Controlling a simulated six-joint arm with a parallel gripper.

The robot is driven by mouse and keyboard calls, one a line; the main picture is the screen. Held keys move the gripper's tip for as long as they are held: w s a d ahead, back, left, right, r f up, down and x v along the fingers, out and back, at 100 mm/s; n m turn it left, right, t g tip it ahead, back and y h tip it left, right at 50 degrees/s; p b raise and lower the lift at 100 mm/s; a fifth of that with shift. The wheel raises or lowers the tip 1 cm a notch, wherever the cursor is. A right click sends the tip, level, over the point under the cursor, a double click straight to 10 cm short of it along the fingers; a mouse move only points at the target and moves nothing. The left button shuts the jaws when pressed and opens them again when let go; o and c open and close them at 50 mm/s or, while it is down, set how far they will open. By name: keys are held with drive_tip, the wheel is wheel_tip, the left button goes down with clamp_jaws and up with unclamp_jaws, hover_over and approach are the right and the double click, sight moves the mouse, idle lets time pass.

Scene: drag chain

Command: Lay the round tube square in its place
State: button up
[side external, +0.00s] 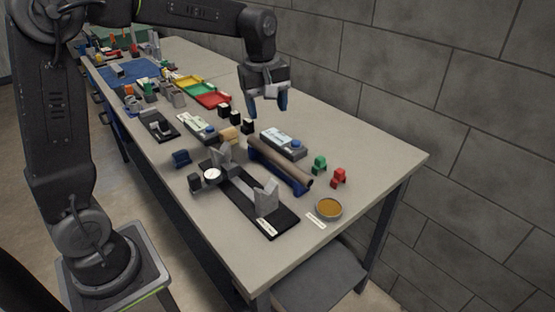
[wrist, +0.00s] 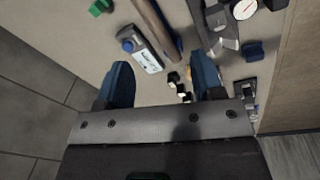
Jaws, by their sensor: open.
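The round tube (side external: 275,158) is brown and lies lengthwise in a blue rack (side external: 299,187) on the bench. It also shows in the wrist view (wrist: 153,22), cut off by the top edge. Beside it stands a black base plate (side external: 243,199) carrying two grey V-blocks; the nearer V-block (side external: 266,195) and the farther V-block (side external: 223,158) hold nothing. My gripper (side external: 269,106) is open and empty, raised above the bench beyond the far end of the tube. Its blue fingers (wrist: 163,82) are spread wide in the wrist view.
A dial gauge (side external: 212,175) stands beside the base plate. A grey device (side external: 283,144) lies close behind the tube. Green (side external: 320,164) and red (side external: 339,177) blocks and a round amber dish (side external: 328,208) sit near the right end. The far bench is crowded; its right corner is clear.

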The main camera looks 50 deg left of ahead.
sight(278, 155)
drive_tip(key=w+a+f+n+g, duration=0.1)
drive_tip(key=w+a+f+n, duration=0.2)
drive_tip(key=w+f+n, duration=0.15)
drive_tip(key=shift+m, duration=0.35)
drive_tip(key=f, duration=1.3)
drive_tip(key=shift+w+d+f, duration=0.2)
drive_tip(key=shift+w+d, duration=0.05)
drive_tip(key=shift+d, duration=0.05)
drive_tip(key=shift+c, duration=0.2)
drive_tip(key=c, duration=1)
drive_tip(key=shift+r, duration=0.1)
clamp_jaws()
